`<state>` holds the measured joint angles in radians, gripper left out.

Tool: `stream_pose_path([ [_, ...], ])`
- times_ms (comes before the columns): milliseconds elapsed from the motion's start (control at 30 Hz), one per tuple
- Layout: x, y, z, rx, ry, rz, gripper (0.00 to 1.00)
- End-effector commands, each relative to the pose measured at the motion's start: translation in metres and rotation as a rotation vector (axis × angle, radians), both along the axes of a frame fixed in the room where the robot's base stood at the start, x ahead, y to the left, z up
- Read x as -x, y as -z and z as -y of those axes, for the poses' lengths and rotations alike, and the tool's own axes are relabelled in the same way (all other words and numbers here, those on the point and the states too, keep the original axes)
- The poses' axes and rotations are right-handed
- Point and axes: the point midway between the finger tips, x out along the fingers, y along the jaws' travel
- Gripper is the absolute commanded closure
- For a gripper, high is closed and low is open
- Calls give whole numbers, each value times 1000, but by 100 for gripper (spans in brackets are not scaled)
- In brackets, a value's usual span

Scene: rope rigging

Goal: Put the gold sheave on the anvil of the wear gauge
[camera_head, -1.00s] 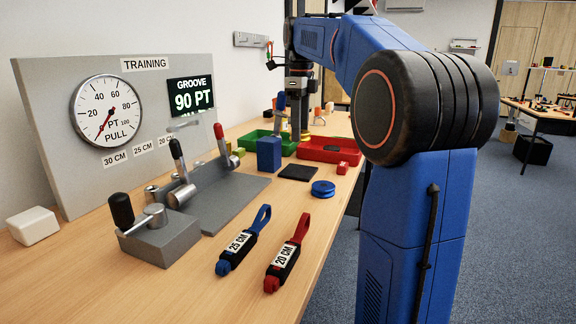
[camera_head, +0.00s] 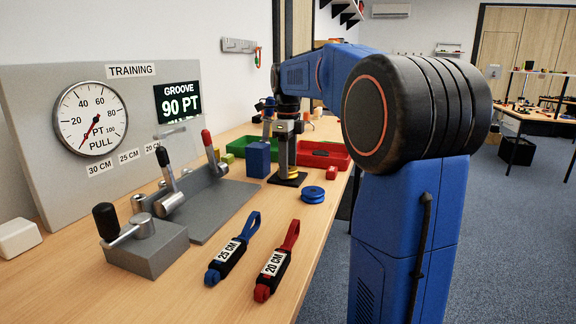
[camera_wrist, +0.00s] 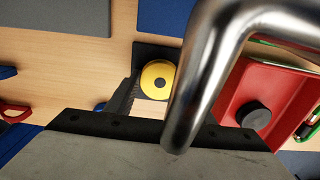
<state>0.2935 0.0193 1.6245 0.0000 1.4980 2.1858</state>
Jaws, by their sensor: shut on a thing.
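The gold sheave (camera_wrist: 158,78) is a yellow disc with a dark centre. It lies between my fingertips in the wrist view and shows as a small gold spot low in my gripper (camera_head: 291,174) in the head view. My gripper is shut on it and points down over a black square plate (camera_head: 277,180), which also shows behind the sheave in the wrist view (camera_wrist: 143,51). The plate adjoins a blue block (camera_head: 257,160) and looks like the wear gauge's anvil. I cannot tell whether the sheave touches the plate. A shiny bent tube covers part of the wrist view.
A blue sheave (camera_head: 311,195) lies just in front of the plate. A red tray (camera_head: 338,164) with a dark disc and a small red block (camera_head: 332,172) are to the right; a green tray (camera_head: 237,147) is behind. Straps, a lever fixture and a gauge board fill the left.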

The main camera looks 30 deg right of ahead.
Motion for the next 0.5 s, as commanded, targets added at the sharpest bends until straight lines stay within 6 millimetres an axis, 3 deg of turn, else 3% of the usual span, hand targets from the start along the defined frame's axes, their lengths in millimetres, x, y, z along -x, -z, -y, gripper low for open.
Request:
stream_pose_path([
  [267,0,2,0,0,0,0,76],
  [300,0,2,0,0,0,0,45],
  [333,0,2,0,0,0,0,37],
  [367,0,2,0,0,0,0,33],
  [500,0,2,0,0,0,0,33],
])
